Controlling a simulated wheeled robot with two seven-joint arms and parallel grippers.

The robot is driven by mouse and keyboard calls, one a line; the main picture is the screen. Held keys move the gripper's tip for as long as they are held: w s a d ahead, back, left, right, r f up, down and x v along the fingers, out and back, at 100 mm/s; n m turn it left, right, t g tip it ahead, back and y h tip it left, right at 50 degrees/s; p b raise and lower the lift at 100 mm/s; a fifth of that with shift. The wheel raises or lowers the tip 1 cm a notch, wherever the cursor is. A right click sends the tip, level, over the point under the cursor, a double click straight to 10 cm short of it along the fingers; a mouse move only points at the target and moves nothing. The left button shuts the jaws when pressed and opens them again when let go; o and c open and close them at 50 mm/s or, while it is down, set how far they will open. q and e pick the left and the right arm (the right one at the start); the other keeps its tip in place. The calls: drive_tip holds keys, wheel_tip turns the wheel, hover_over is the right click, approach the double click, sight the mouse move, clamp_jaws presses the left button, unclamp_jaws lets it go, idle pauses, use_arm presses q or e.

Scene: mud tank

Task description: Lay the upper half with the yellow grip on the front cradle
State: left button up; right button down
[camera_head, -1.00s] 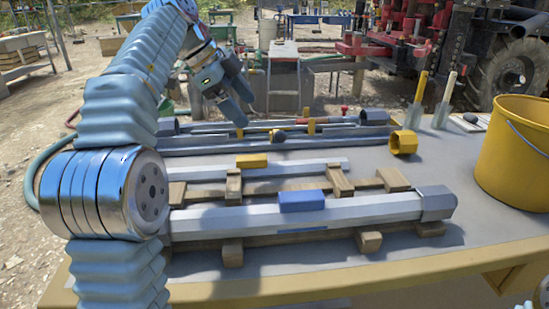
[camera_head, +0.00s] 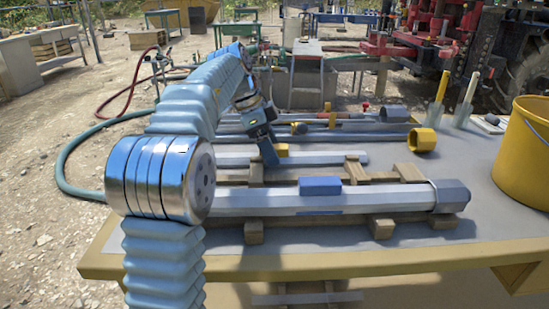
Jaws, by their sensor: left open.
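The upper half with the yellow grip is a grey half-pipe (camera_head: 325,158) lying left to right on wooden supports. Its yellow grip (camera_head: 282,150) is partly hidden behind my gripper. My left gripper (camera_head: 269,157) is open and points down at the yellow grip. I cannot tell whether its fingers are around the grip or just in front of it. Wooden cradle pieces (camera_head: 411,173) lie under and between the two pipes. A larger grey pipe (camera_head: 390,196) with a blue grip (camera_head: 320,185) rests across the front wooden pieces. My right gripper is not in view.
A yellow bucket (camera_head: 525,150) stands at the table's right edge. A yellow collar (camera_head: 422,139) and long tools lie at the back of the table (camera_head: 480,190). Two yellow-and-white-handled tools stand behind at the right. My left arm covers the table's left end.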

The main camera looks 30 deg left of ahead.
use_arm(q)
drive_tip(key=shift+x, duration=0.8)
drive_tip(key=c, duration=1.4)
drive_tip(key=shift+r, duration=0.1)
clamp_jaws()
